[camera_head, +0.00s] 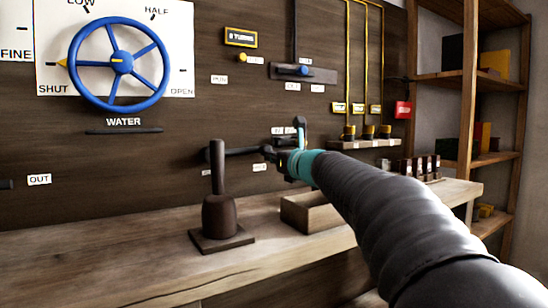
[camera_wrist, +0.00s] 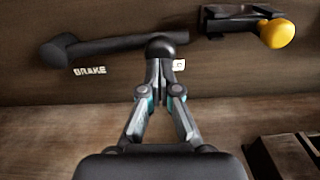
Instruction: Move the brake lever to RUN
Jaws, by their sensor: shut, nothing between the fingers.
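The brake lever (camera_wrist: 115,44) is a dark bar on the brown wall panel in the wrist view, lying nearly level. Its round pivot end is at left and its other end meets my fingertips. A white BRAKE label (camera_wrist: 90,71) is below it. My gripper (camera_wrist: 165,68) is shut and empty, its fingertips at the lever's right end; whether they touch it I cannot tell. In the head view the lever (camera_head: 240,151) runs toward my gripper (camera_head: 291,158), which covers its right end. A small label (camera_wrist: 179,64) beside the fingertips is partly hidden, and I cannot read RUN on it.
A yellow knob (camera_wrist: 277,33) on a dark bracket is right of the lever. On the bench (camera_head: 150,262) stand a dark upright handle on a base (camera_head: 219,212) and a wooden tray (camera_head: 297,215). A blue wheel (camera_head: 121,62) is at upper left.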

